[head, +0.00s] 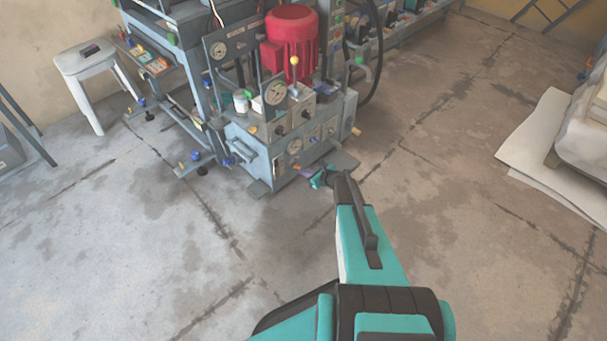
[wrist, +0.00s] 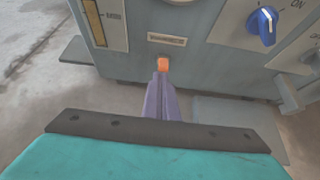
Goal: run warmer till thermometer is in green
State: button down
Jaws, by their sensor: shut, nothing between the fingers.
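My gripper (head: 318,179) is shut, with nothing in it, low in front of the grey-blue press cabinet (head: 262,150). In the wrist view its purple fingers (wrist: 162,82) point at a small orange button (wrist: 163,64) on the cabinet front, under a small label plate (wrist: 167,39). The fingertips overlap the button's lower edge; I cannot tell whether they touch it. I cannot tell which gauge is the thermometer, and no needle reading is legible.
A blue knob (wrist: 262,25) marked ON is right of the button, and a framed yellowish vertical gauge (wrist: 94,22) is left. A red motor (head: 292,38) stands on the press. A white stool (head: 88,67) is at the left. The concrete floor in front is clear.

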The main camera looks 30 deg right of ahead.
jog(key=shift+w+a+r, duration=0.25)
jog(key=shift+r, duration=0.3)
jog(key=shift+r+p, duration=0.35)
jog(key=shift+r, duration=0.25)
jog(key=p+v, duration=0.3)
jog(key=v, duration=0.6)
jog(key=shift+s+d, duration=0.2)
jog(key=shift+s, duration=0.05)
jog(key=shift+r, duration=0.1)
jog(key=shift+a, duration=0.1)
